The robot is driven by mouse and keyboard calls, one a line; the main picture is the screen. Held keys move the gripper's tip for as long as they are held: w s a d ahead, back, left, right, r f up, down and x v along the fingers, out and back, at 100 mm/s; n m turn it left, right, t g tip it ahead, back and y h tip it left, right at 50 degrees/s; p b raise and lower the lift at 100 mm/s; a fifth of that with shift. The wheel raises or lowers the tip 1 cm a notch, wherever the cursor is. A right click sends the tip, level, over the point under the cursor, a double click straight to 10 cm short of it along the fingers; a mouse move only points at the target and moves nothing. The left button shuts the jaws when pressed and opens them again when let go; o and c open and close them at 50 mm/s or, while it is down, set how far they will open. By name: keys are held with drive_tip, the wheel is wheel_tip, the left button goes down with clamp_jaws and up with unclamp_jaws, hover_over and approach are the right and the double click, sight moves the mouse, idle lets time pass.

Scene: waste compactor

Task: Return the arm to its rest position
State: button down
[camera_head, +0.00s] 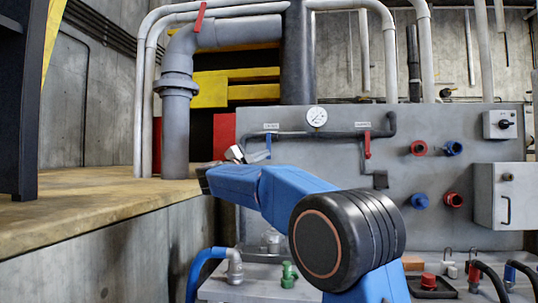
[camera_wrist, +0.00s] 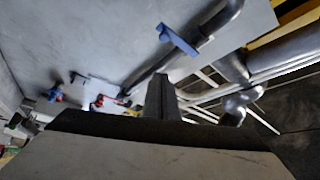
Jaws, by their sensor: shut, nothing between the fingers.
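My arm reaches from the lower middle of the head view up and to the left, with blue links and a large black joint in front of the grey panel. My gripper shows in the wrist view (camera_wrist: 163,92) as a dark, narrow shape with its fingers together and nothing held. In the head view, the far end of the arm is partly hidden by its own links, so the fingers are not clear there. The grey panel (camera_head: 285,124) lies behind the arm. A blue valve handle (camera_wrist: 178,40) shows on the panel's pipe in the wrist view, apart from the gripper.
A concrete ledge (camera_head: 85,215) runs along the left, close to the arm's end. A thick grey pipe (camera_head: 176,125) rises behind it. The panel carries a gauge (camera_head: 316,116), a red handle (camera_head: 367,145) and couplings. A bench with fittings (camera_head: 288,275) lies below.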

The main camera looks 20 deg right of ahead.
drive_tip(key=shift+s+a+f, duration=0.15)
drive_tip(key=shift+s+a, duration=0.1)
drive_tip(key=shift+a, duration=0.3)
drive_tip(key=s+a+n+t+y, duration=0.4)
drive_tip(key=a+n+t+y, duration=0.3)
drive_tip(key=n+t+y, duration=0.5)
drive_tip(key=s+a+f+n+g+y, duration=0.35)
drive_tip(key=s+f+n, duration=0.2)
drive_tip(key=f, duration=0.25)
drive_tip(key=s+a+f+n+g+y, duration=0.2)
drive_tip(key=s+a+f+n+y, duration=0.25)
drive_tip(key=s+f, duration=0.25)
drive_tip(key=s+d+f+n+g, duration=0.1)
drive_tip(key=s+f+g, duration=0.5)
drive_tip(key=s+f, duration=1.1)
drive_tip(key=s+d+f+n+g+h, duration=0.1)
drive_tip(key=s+f+g, duration=0.4)
drive_tip(key=s+f, duration=1.2)
drive_tip(key=shift+s+d+f+n+g, duration=0.35)
drive_tip(key=shift+d+f+n, duration=0.15)
drive_tip(key=shift+d+f, duration=0.55)
